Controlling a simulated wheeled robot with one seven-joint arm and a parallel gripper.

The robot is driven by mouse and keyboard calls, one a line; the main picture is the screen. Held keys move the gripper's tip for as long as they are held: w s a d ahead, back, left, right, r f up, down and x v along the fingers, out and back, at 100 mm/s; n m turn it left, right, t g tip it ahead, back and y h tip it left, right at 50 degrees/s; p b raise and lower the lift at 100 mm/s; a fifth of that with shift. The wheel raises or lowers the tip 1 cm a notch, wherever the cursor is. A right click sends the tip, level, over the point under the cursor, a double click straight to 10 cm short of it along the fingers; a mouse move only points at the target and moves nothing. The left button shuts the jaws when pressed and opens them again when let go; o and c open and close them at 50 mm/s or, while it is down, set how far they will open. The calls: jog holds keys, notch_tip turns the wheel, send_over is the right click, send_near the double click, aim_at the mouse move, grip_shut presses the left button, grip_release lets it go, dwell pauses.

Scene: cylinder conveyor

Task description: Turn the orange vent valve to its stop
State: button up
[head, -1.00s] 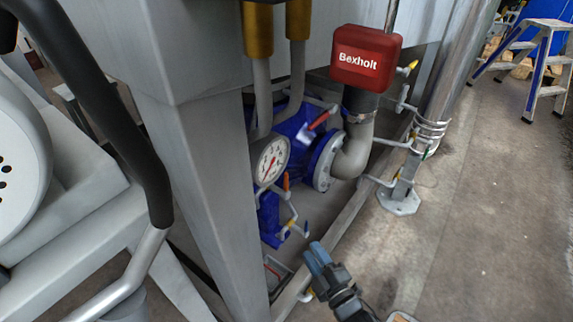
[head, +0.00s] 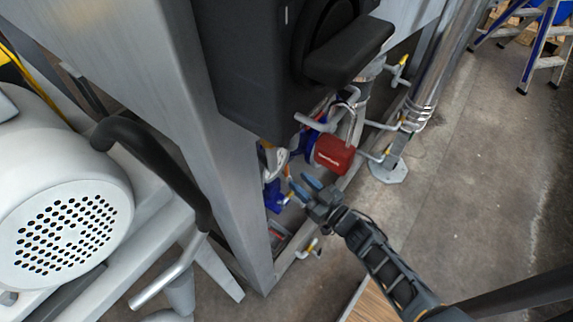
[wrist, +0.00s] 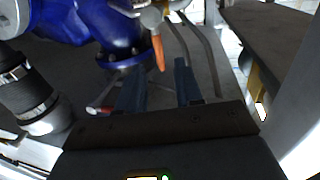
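The orange lever (wrist: 158,52) of the vent valve shows in the wrist view, hanging below a pale metal valve body (wrist: 150,18). It appears between the two finger lines and just past the fingertips. I see no contact. My gripper (wrist: 158,70) is open, with an empty gap between its blue-grey fingers. In the head view my gripper (head: 302,185) reaches in from the lower right toward the blue pump. The orange lever cannot be made out clearly there.
A steel post (head: 225,170) stands left of my gripper.

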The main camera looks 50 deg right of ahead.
aim_at(287, 170)
jog(key=w, duration=0.4)
jog(key=w+d, duration=0.1)
jog(key=w, duration=0.1)
jog(key=shift+w+d, duration=0.1)
jog(key=shift+w, duration=0.25)
jog(key=shift+c, duration=0.2)
grip_shut()
